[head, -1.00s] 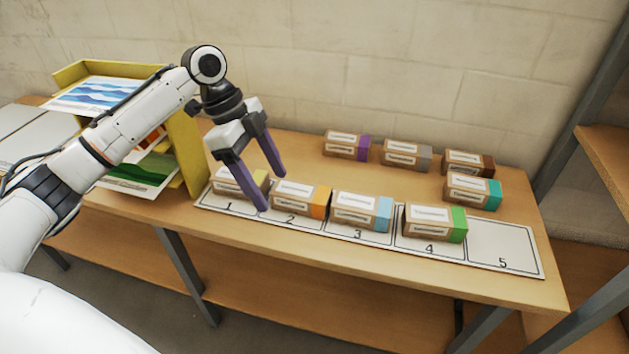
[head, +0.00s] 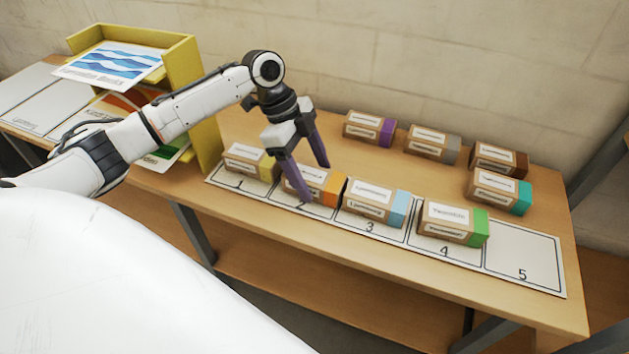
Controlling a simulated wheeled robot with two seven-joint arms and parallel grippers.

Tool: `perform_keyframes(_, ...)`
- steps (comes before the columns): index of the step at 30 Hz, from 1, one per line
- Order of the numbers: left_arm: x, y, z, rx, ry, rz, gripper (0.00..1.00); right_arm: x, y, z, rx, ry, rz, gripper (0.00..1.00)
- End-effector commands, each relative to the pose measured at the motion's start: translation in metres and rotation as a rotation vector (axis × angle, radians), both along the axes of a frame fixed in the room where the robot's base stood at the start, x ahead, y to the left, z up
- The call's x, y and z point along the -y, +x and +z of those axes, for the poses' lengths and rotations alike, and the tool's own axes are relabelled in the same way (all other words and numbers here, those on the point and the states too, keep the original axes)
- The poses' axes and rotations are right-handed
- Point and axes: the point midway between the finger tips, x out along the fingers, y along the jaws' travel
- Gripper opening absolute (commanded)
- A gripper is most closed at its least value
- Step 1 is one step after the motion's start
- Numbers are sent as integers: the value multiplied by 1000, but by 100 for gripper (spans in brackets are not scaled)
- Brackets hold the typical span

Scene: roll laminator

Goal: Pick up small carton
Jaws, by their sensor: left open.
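Small cartons with coloured ends stand in two groups on the wooden table. On the numbered strip are a yellow-ended carton (head: 243,160) on 1, an orange-ended carton (head: 331,190) on 2, a light-blue-ended carton (head: 370,204) on 3 and a green-ended carton (head: 447,224) on 4. Behind are a purple-ended carton (head: 363,129), a grey-ended carton (head: 428,146), a brown-ended carton (head: 494,160) and a teal-ended carton (head: 494,190). My left gripper (head: 314,182) is open and empty, fingers pointing down, in front of part of the orange-ended carton. My right gripper is out of view.
The numbered strip (head: 528,263) has a bare space 5 at its right end. A yellow rack (head: 206,125) with printed sheets stands left of the cartons. A wall rises behind the table (head: 300,235). Bare table lies between the two carton groups.

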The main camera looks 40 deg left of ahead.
Motion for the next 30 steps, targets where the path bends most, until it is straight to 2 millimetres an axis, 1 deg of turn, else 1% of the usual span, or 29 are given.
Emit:
perform_keyframes(3, 4, 1, -9, 0, 0, 1, 69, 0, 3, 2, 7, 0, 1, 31)
perform_keyframes(10, 4, 1, -11, 1, 0, 1, 69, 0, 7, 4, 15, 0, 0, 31)
perform_keyframes(11, 4, 1, -11, 1, 0, 1, 65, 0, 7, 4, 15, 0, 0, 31)
perform_keyframes(18, 4, 1, -11, 1, 0, 1, 25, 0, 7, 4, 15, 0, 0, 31)
perform_keyframes(19, 4, 1, -11, 1, 0, 1, 21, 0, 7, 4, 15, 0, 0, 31)
perform_keyframes(26, 4, 1, -9, 2, -1, 1, 21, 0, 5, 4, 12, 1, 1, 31)
perform_keyframes(29, 4, 2, 0, 4, 0, 1, 21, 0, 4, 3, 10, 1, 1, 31)
perform_keyframes(30, 4, 2, 6, 5, -1, 1, 21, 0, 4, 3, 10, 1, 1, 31)
